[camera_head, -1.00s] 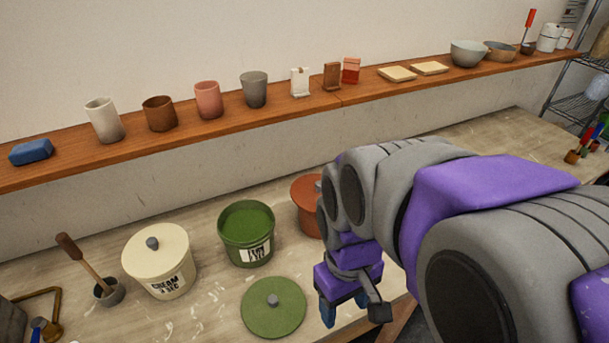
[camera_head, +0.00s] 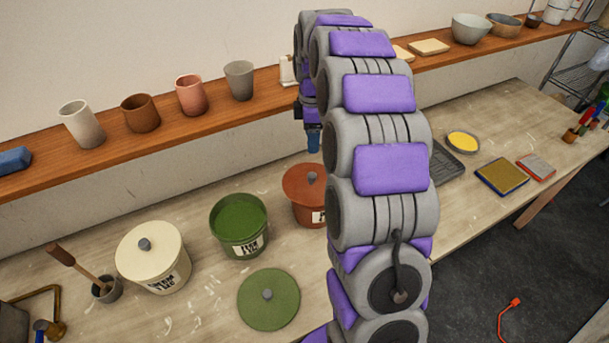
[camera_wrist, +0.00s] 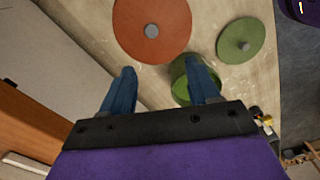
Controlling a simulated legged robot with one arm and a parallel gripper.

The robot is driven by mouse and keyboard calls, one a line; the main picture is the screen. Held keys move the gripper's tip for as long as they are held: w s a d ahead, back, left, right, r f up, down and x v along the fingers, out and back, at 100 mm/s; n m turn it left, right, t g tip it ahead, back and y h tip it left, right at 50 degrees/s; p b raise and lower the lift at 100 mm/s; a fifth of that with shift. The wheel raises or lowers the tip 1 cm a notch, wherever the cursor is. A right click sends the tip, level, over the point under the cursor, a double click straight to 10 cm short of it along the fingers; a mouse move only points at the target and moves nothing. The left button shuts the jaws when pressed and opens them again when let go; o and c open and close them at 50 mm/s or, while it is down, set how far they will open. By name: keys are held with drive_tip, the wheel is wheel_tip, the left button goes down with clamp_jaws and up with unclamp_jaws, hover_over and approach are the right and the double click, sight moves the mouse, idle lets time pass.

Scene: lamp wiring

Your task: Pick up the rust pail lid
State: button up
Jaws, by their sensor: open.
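The rust pail lid (camera_head: 310,182) is a round rust-orange disc with a grey knob, sitting on top of the rust pail (camera_head: 310,213), which is partly hidden by my arm. In the wrist view the lid (camera_wrist: 155,25) lies beyond my fingertips at the top, with its grey knob in its middle. My gripper (camera_head: 313,142) is above the lid and apart from it, pointing down. In the wrist view my gripper (camera_wrist: 160,75) shows two blue fingers spread wide with nothing between them.
The open green pail (camera_head: 239,227) stands left of the rust pail, and its green lid (camera_head: 268,299) lies flat on the table. The cream pail (camera_head: 153,258) is lidded. A wooden shelf (camera_head: 190,146) with cups runs behind. Trays and sponges lie right of my arm.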

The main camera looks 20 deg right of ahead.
drive_tip(key=w+d, duration=0.1)
hover_over(311, 175)
drive_tip(key=shift+n, duration=0.3)
wheel_tip(311, 175, down, 12)
drive_tip(key=shift+r, duration=0.15)
drive_tip(key=shift+d+f, duration=0.25)
drive_tip(key=shift+f, duration=0.2)
drive_tip(key=f, duration=0.5)
drive_tip(key=shift+a+b, duration=0.3)
drive_tip(key=shift+d, duration=0.1)
drive_tip(key=shift+d, duration=0.1)
drive_tip(key=shift+c, duration=1.4)
clamp_jaws()
